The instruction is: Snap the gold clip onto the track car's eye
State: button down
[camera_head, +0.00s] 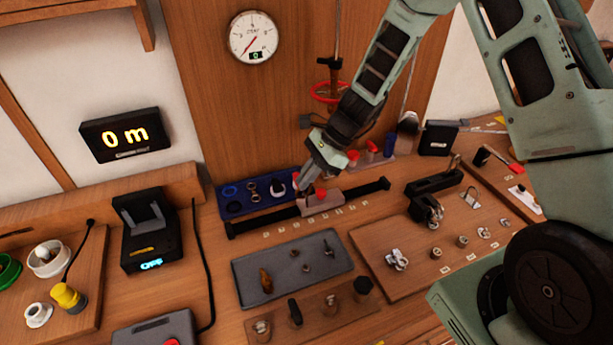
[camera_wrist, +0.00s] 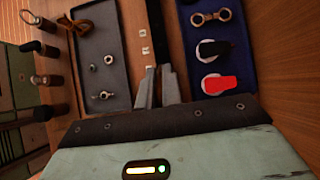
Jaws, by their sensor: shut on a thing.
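The track car (camera_head: 322,203) is a pale block with a red part on top, sitting on the dark track (camera_head: 262,219). My gripper (camera_head: 306,190) is low at the car's left end. In the wrist view its two fingers (camera_wrist: 157,86) are close together over the dark track. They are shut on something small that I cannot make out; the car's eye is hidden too. A gold-brown piece (camera_head: 266,281) lies in the grey tray and also shows in the wrist view (camera_wrist: 77,22); I cannot tell whether it is the gold clip.
The blue tray (camera_head: 228,209) behind the track holds a double-ring link (camera_wrist: 211,17), a black-topped piece (camera_wrist: 212,49) and a red-topped piece (camera_wrist: 218,85). The grey tray (camera_head: 318,289) lies in front with small hardware. A wooden board (camera_head: 385,245) with metal fittings is at right.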

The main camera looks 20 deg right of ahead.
jog(key=c, duration=1.5)
grip_release()
jog(key=d+r+b, duration=0.4)
jog(key=d+b, duration=0.1)
jog(key=d, duration=1)
